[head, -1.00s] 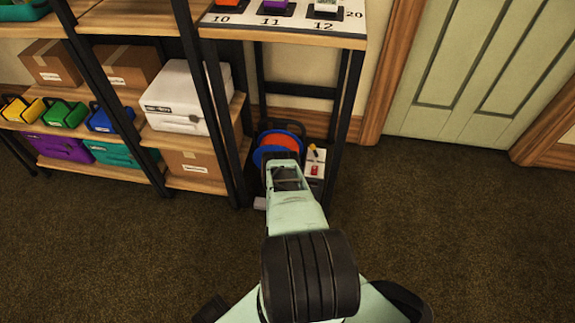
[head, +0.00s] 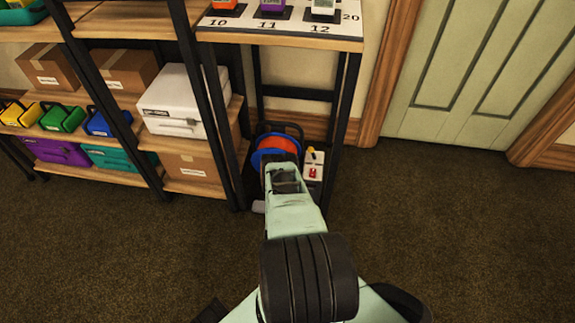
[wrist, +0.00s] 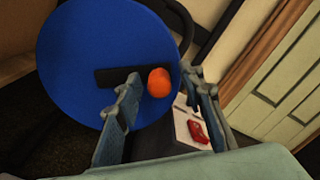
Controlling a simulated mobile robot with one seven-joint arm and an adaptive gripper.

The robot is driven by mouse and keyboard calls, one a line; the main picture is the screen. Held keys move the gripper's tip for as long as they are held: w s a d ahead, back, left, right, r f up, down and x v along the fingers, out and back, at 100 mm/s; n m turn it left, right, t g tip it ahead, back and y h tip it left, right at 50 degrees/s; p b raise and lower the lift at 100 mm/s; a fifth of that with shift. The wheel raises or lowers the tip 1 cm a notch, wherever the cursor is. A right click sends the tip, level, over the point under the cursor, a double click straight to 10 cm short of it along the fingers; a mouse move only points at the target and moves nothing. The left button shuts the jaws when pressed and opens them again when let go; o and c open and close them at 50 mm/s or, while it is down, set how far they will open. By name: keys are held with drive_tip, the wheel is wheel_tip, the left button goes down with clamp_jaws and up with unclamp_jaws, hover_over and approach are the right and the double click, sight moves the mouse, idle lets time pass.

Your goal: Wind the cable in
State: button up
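The cable reel (head: 262,156) stands on the floor-level base of the rack, with a blue disc and orange cable. In the wrist view the blue disc (wrist: 85,50) fills the left and centre. A black crank bar (wrist: 118,75) crosses it and ends in an orange knob (wrist: 159,84). My gripper (wrist: 160,74) is open, its two fingers on either side of the knob with gaps showing; how deep the knob sits between them is unclear. In the head view my arm hides the gripper and the reel's lower part.
A white panel (head: 314,158) with a red switch (wrist: 198,132) and a yellow-topped part sits right of the reel. Dark rack posts (head: 347,120) stand close around. Shelves with boxes and bins (head: 62,117) are left. Open carpet (head: 440,220) lies right, before a green door (head: 460,80).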

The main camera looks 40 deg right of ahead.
drive_tip(key=r, duration=0.9)
drive_tip(key=shift+s+d+r, duration=0.1)
drive_tip(key=shift+d+r, duration=0.15)
drive_tip(key=shift+r, duration=0.35)
drive_tip(key=shift+a, duration=0.15)
